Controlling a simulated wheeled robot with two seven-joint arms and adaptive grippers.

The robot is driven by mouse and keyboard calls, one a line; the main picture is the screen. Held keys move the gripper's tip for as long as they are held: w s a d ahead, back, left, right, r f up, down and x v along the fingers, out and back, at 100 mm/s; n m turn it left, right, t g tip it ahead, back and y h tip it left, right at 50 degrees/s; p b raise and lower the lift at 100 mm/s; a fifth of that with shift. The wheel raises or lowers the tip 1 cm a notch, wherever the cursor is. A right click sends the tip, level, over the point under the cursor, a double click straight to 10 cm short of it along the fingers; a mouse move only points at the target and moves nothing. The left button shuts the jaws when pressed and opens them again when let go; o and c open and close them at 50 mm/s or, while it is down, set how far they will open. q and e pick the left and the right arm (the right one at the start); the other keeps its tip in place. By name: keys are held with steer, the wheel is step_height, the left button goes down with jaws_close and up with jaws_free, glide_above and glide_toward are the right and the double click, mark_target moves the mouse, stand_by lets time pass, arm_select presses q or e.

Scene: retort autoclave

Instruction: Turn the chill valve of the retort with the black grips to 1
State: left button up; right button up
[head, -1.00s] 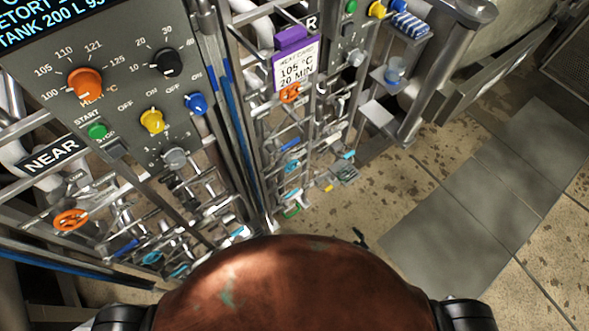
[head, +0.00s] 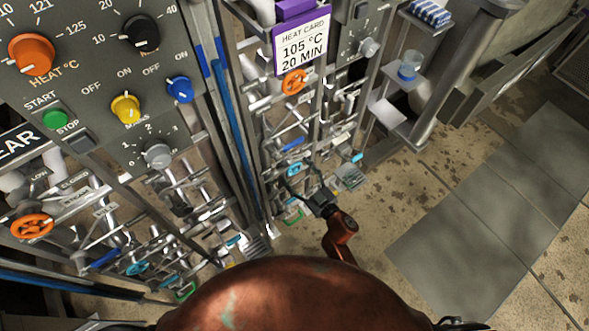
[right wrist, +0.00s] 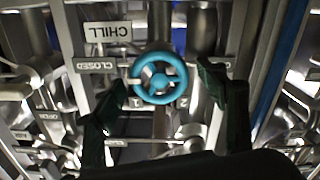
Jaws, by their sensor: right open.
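In the right wrist view a teal handwheel (right wrist: 158,78) sits under an upside-down CHILL plate (right wrist: 110,32). A CLOSED label is to its left, and small 1 and 2 marks are by its lower rim. I cannot tell which mark it is set to. My right gripper (right wrist: 162,82) is open, its dark fingers on either side of the wheel; I see no clear contact. In the head view my right gripper (head: 308,192) is at the pipework of the far retort, beside a teal wheel (head: 294,170). Black grips cannot be made out. My left gripper is out of view.
The near retort panel (head: 90,80) with orange, black, yellow and blue knobs fills the left. An orange wheel (head: 294,82) and a heat card (head: 303,50) are above my right gripper. Pipes crowd closely around it. Open floor (head: 440,180) lies to the right.

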steer(key=shift+w+a, duration=0.35)
steer(key=shift+w, duration=0.15)
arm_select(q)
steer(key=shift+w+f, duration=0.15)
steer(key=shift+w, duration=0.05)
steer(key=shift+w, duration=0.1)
arm_select(e)
steer(key=shift+c, duration=0.5)
steer(key=c, duration=1.1)
steer(key=shift+o, duration=0.2)
